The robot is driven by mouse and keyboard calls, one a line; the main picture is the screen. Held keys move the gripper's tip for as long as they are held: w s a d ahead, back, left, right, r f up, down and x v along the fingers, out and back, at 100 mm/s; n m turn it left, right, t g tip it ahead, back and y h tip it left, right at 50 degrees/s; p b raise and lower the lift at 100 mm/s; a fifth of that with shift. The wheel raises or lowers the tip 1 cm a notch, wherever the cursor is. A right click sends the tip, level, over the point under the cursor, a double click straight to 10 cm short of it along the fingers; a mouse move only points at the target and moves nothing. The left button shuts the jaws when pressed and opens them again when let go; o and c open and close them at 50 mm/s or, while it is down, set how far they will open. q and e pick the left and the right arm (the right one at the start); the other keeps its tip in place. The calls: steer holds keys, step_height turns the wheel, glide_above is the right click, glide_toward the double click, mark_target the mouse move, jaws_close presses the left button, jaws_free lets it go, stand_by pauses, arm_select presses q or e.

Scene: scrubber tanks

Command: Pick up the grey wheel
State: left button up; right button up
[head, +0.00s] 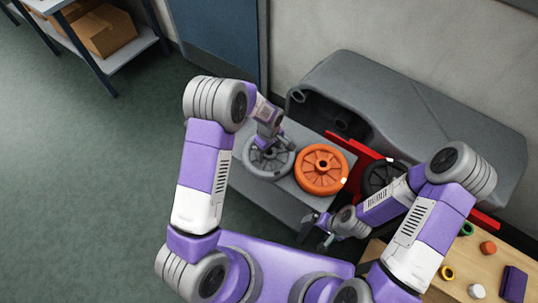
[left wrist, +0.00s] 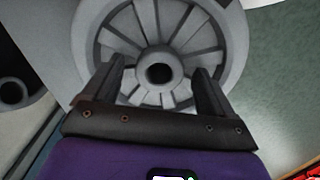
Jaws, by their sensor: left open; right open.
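The grey wheel (head: 268,160) lies flat on a grey bench surface, with spokes and a raised hub. My left gripper (head: 272,143) is over the wheel, its jaws open. In the left wrist view the grey wheel (left wrist: 160,45) fills the upper middle, and its hub lies between the two fingers of my left gripper (left wrist: 158,85). Whether the fingers touch the wheel cannot be told. My right gripper (head: 315,232) is open and empty, near the front edge of the bench and apart from the wheels.
An orange wheel (head: 321,169) lies close to the right of the grey one. A black wheel (head: 383,178) sits further right by a red part (head: 357,150). A large grey tank (head: 420,115) stands behind. A wooden table (head: 490,268) with small rings is at right.

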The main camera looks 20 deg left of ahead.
arm_select(q)
steer(key=shift+c, duration=0.3)
jaws_close()
steer(key=shift+w, duration=0.1)
steer(key=shift+r, duration=0.15)
